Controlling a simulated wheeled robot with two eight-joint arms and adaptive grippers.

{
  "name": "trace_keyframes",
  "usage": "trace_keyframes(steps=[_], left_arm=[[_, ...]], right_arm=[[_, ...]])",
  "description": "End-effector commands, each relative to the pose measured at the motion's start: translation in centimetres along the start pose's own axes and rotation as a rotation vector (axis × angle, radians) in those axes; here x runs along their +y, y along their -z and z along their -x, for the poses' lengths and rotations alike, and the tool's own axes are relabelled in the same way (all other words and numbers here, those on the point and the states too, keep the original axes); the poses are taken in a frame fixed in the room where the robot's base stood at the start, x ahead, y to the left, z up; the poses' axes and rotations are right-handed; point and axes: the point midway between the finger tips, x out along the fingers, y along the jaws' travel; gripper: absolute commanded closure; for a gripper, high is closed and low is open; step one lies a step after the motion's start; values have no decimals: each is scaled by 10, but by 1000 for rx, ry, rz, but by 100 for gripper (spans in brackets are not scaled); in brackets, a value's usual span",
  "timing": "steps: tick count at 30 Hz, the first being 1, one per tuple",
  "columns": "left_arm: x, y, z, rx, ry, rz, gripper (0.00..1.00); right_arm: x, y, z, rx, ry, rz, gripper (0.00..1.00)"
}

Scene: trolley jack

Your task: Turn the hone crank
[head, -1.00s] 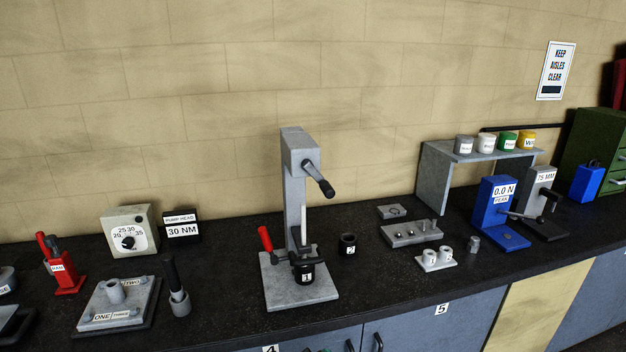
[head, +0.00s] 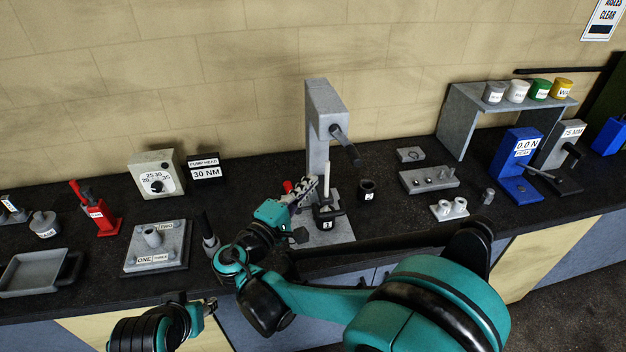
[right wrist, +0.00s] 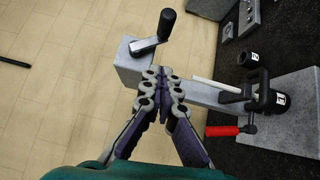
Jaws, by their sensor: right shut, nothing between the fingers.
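The hone stand is a grey column (head: 318,105) on a grey base plate. Its crank (head: 346,146), with a black grip, sticks out from the head of the column and slants down to the right. In the right wrist view the crank (right wrist: 166,24) is beyond my fingertips, apart from them. My right gripper (head: 309,184) is shut and empty, just left of the column and below the crank; it fills the middle of the right wrist view (right wrist: 163,78). My left gripper (head: 207,307) is low at the left, small and partly hidden, its jaws unclear.
A black cylinder marked 1 (head: 327,223) is clamped at the column's foot; another, marked 2 (head: 367,190), stands to the right. The red lever (right wrist: 222,130) lies near my right gripper. A grey block (head: 155,250) and black-handled tool (head: 209,232) stand left.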

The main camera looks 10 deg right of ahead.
Motion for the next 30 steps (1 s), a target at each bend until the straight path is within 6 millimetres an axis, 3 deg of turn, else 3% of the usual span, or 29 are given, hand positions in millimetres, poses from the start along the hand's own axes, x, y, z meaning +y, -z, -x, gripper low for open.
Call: trace_keyframes(steps=[6, 12, 19, 30], left_arm=[[0, 3, 4, 0, 0, 0, 60], [0, 5, 6, 0, 0, 0, 60], [0, 6, 8, 0, 0, 0, 60], [0, 6, 8, 0, 0, 0, 60]], right_arm=[[0, -2, -50, -6, 1, 0, 100], [1, -13, -82, -3, 2, 0, 100], [0, -27, -96, -1, 2, -1, 100], [0, -29, -97, 0, 2, 0, 100]])
